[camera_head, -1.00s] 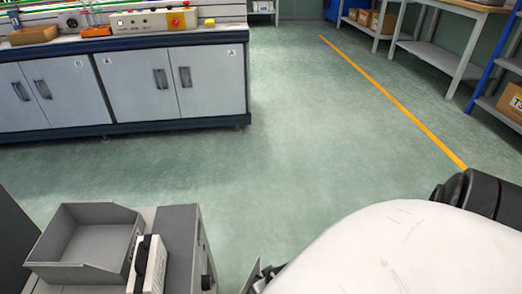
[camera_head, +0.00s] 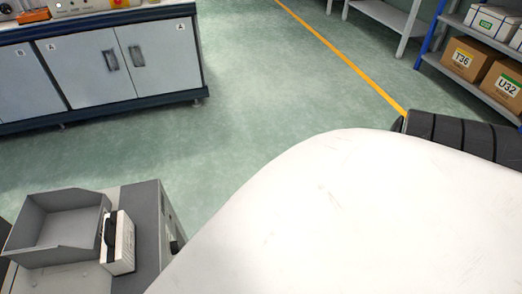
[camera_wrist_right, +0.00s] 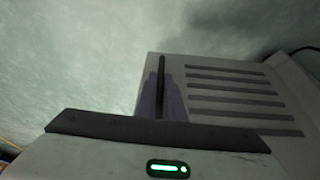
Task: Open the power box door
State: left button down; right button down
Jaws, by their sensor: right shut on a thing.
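A grey vented box, seemingly the power box, fills the right of the right wrist view (camera_wrist_right: 235,78), with several dark horizontal slots on its face. My right gripper (camera_wrist_right: 161,90) reaches to its left part. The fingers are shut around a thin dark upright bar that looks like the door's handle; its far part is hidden. How far the door stands open cannot be told. In the head view my large white arm part covers the lower right and hides the right gripper. My left gripper is in neither current view.
A grey cabinet (camera_head: 150,210) at lower left bears an open grey tray (camera_head: 35,205) and a white case with a black handle (camera_head: 122,243). A workbench (camera_head: 95,72) stands at upper left. Shelves with boxes (camera_head: 469,60) stand at upper right. The green floor between is clear.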

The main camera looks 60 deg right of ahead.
pick_arm(q)
jog(key=shift+s+a, duration=0.1)
jog(key=shift+s, duration=0.05)
pick_arm(e)
jog(key=shift+s, duration=0.3)
jog(key=c, duration=2.2)
grip_release()
jog(key=shift+o, duration=0.2)
jog(key=shift+w+a, duration=0.1)
